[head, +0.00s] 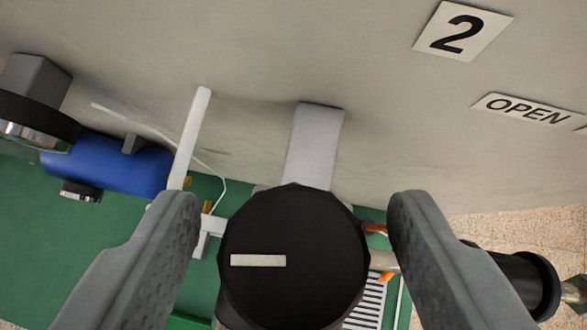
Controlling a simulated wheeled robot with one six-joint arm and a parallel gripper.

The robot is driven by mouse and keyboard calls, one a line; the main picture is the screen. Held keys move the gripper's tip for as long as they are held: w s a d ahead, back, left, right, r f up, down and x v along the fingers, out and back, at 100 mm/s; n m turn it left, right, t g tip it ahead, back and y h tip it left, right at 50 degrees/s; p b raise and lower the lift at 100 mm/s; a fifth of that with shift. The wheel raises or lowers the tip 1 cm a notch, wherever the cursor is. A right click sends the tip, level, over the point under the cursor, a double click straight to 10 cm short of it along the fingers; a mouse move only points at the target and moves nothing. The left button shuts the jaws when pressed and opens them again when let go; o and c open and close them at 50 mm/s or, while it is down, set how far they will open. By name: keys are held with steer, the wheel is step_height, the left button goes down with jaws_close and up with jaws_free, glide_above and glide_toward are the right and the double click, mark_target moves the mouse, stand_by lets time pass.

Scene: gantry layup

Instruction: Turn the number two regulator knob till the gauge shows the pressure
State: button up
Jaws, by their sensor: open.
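The number two regulator knob (310,235) is a black faceted knob with a white pointer bar that lies level, pointing left. It sits at the lower middle of the head view, below a grey bracket (315,145). My gripper (295,220) is open, with one grey finger on each side of the knob. A gap shows between each finger and the knob. The "2" label (463,31) is on the grey panel at the upper right. No gauge face is readable; a round metal-rimmed part (35,130) at the left edge is seen side-on.
An "OPEN" sign (528,109) is on the panel at the right. A blue cylinder (120,165) and a white upright bar (190,140) stand left of the knob. A black cylindrical fitting (525,285) is at lower right. Green surface (40,240) lies below.

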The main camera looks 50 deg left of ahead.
steer(key=shift+w+a+f, duration=0.15)
steer(key=shift+f, duration=0.15)
steer(key=shift+c, duration=0.2)
steer(key=c, duration=0.9)
steer(key=shift+c, duration=0.2)
steer(key=shift+m, duration=0.3)
